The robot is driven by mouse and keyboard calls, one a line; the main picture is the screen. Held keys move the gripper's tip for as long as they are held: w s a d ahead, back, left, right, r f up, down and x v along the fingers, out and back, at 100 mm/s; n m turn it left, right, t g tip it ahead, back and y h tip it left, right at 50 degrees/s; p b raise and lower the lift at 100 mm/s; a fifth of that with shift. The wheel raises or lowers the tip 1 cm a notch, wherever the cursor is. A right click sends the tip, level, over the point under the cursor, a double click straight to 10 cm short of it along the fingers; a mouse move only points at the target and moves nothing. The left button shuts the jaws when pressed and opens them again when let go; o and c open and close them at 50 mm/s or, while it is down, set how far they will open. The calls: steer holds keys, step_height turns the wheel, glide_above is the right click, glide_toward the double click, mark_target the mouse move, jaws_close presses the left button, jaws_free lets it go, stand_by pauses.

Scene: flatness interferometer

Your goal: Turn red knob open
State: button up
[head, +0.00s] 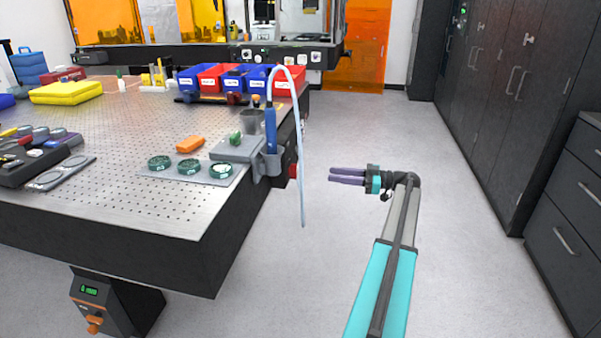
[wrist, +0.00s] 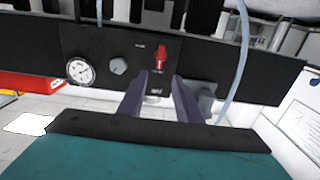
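The red knob (wrist: 159,57) is on a black panel (wrist: 135,48) in the wrist view, its handle roughly upright, with small white labels above and below it. In the head view a small red part (head: 293,170) shows on the table's right side; it looks like the same knob, seen edge-on. My gripper (head: 331,175) is to the right of it in the head view, its purple fingers pointing left at the table side with a gap of floor between. In the wrist view my gripper (wrist: 158,80) is open and empty, its fingertips just below the knob and apart from it.
A round gauge (wrist: 80,71) and a grey knob (wrist: 118,66) are left of the red knob. A pale hose (head: 303,150) arches over the table edge and hangs near the panel. Grey cabinets (head: 510,80) line the right; the floor between is clear.

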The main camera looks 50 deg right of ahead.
mark_target(293, 172)
steer(key=x, duration=1.3)
steer(key=shift+w+a, duration=0.25)
steer(key=shift+w, duration=0.05)
steer(key=c, duration=0.7)
steer(key=shift+c, duration=0.2)
